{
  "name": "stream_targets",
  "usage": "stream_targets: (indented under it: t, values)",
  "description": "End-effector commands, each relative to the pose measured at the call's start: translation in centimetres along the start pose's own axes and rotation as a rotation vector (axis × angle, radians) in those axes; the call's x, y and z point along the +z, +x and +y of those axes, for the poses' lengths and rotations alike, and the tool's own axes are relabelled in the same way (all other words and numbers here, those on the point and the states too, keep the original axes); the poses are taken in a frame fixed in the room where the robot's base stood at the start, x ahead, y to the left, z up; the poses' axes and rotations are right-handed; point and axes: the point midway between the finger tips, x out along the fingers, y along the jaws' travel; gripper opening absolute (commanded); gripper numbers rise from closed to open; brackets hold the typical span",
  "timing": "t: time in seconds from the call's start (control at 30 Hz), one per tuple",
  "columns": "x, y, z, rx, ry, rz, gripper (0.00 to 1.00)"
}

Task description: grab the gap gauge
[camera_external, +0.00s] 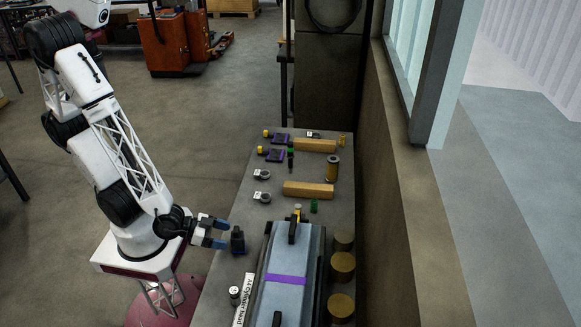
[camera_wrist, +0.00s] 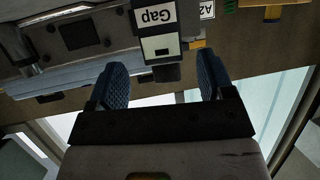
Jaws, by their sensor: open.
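The gap gauge (camera_external: 237,240) is a small dark upright block near the left edge of the bench in the external view. In the wrist view the gauge (camera_wrist: 160,47) shows a white label reading "Gap". My gripper (camera_external: 223,233) is open and empty, just left of the gauge, its blue fingertips pointing at it. In the wrist view my gripper (camera_wrist: 163,66) has its two blue fingers apart, with the gauge's dark lower part in line with the space between them. I cannot tell whether either finger touches it.
A grey cylinder head (camera_external: 285,265) with a purple band lies on the bench right of the gauge. A small labelled cylinder (camera_external: 235,296) stands nearer the camera. Brass-coloured cylinders (camera_external: 342,268) line the right side. A wooden block (camera_external: 308,189) and small parts lie farther back.

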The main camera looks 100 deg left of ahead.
Motion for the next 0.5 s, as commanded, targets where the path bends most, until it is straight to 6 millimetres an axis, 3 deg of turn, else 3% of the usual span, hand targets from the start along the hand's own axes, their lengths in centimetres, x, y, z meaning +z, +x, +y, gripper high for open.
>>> stream_targets:
  t: [0.27, 0.5]
  values:
    - [-0.1, 0.8, -0.1, -0.001, -0.001, 0.001, 0.74]
    - [-0.1, 2.6, -0.3, -0.002, -0.001, -0.001, 0.74]
